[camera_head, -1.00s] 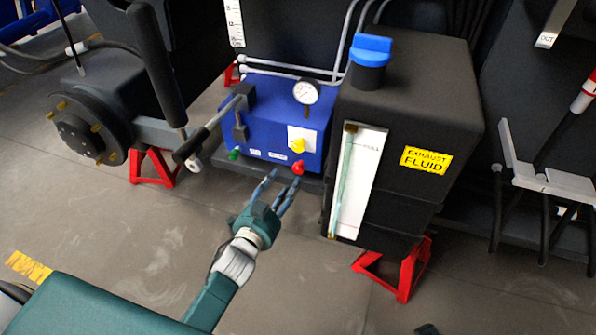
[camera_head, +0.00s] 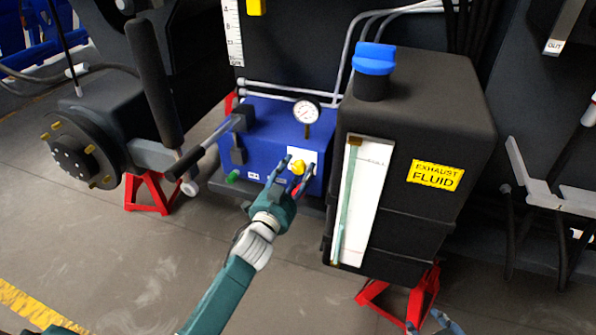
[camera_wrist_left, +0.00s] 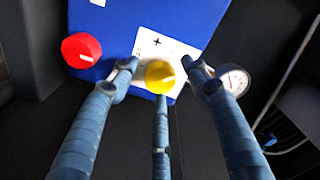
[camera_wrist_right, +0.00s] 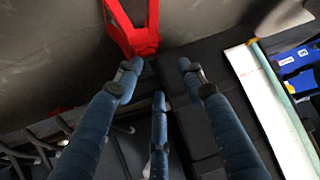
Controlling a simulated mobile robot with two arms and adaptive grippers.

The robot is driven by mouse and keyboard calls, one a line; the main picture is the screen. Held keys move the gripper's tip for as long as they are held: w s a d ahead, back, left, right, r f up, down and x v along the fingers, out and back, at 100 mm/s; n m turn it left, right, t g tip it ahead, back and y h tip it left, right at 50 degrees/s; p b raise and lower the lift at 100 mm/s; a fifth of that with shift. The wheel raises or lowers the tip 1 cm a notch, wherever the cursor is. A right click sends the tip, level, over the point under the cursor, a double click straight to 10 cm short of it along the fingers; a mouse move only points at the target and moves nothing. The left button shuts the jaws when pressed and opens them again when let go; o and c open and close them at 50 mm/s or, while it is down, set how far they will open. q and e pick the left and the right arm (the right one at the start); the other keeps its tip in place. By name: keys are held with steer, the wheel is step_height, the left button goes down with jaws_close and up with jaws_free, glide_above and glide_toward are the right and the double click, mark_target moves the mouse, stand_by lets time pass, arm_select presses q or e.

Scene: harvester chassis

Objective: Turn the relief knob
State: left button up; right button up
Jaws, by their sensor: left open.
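A yellow knob (camera_head: 297,167) sits on a white plate with a plus mark on the front of a blue unit (camera_head: 265,140). My left gripper (camera_head: 298,170) is open in front of it. In the left wrist view the yellow knob (camera_wrist_left: 160,75) shows between the spread fingertips; I cannot tell whether they touch it. A red knob (camera_wrist_left: 81,50) is beside it on the same blue face. No knob is labelled relief legibly. My right gripper (camera_wrist_right: 158,75) is open and empty, low near a red stand; its fingertips show at the head view's bottom edge.
A round gauge (camera_head: 306,110) stands on the blue unit. A lever (camera_head: 205,148) sticks out at its left. The black exhaust fluid tank (camera_head: 440,110) with a blue cap is close on the right. Red stands (camera_head: 152,193) are on the floor. The floor in front is clear.

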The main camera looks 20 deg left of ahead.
arm_select(q)
steer(key=shift+w, duration=0.5)
arm_select(e)
steer(key=shift+w+a+r+t, duration=0.2)
steer(key=shift+w+r+t, duration=0.1)
steer(key=shift+w+r, duration=0.2)
arm_select(q)
steer(key=c, duration=1.1)
